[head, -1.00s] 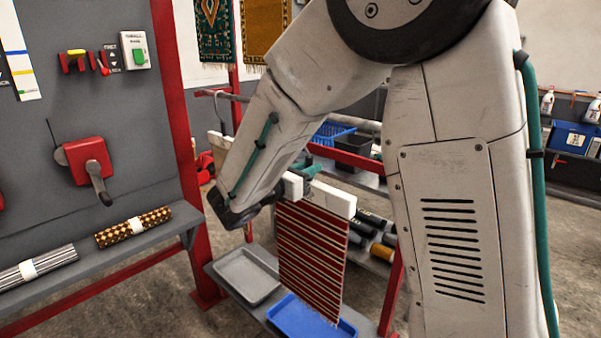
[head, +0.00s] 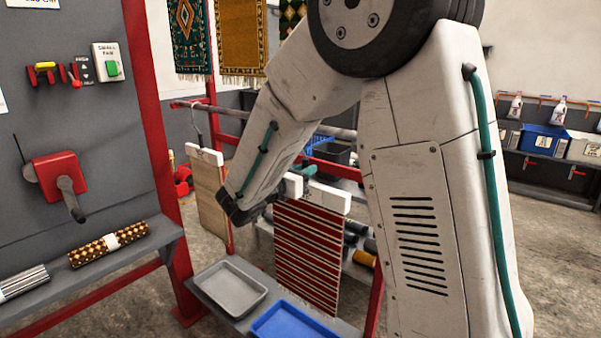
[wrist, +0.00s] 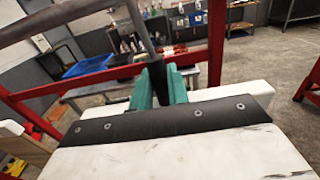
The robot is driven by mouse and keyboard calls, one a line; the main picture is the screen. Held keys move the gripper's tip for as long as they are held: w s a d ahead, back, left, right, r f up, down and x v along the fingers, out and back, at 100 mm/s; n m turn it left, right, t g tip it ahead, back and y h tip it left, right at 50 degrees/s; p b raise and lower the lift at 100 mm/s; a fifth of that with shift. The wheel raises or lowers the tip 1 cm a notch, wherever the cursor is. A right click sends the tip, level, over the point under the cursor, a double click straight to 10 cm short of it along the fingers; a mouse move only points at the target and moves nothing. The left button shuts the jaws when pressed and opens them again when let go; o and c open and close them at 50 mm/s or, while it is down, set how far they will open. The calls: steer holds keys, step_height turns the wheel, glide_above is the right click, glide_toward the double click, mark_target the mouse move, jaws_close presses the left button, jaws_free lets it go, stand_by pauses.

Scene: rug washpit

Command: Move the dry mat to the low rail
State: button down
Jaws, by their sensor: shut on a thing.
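A red-and-cream striped mat (head: 305,255) hangs from a white clamp bar (head: 325,197). My gripper (head: 306,172) has teal fingers and is shut on the hanger above this bar; the forearm partly hides it. A second, tan mat (head: 208,192) hangs by a hook from a grey rail (head: 228,106) on a red frame, left of my forearm. I cannot tell by sight which mat is dry.
A grey tray (head: 230,290) and a blue tray (head: 290,322) lie on a low shelf below the striped mat. A grey panel (head: 70,125) with a red crank box stands at left. Rolled rugs (head: 108,243) lie on its ledge. Open floor shows at right.

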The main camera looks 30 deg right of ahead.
steer(key=x, duration=0.6)
stand_by(0.7)
steer(key=shift+r, duration=0.1)
stand_by(0.4)
steer(key=shift+f, duration=2.1)
steer(key=c, duration=1.3)
jaws_free()
steer(key=v, duration=0.7)
steer(key=shift+s+a, duration=0.15)
steer(key=shift+a, duration=0.25)
steer(key=shift+f, duration=0.1)
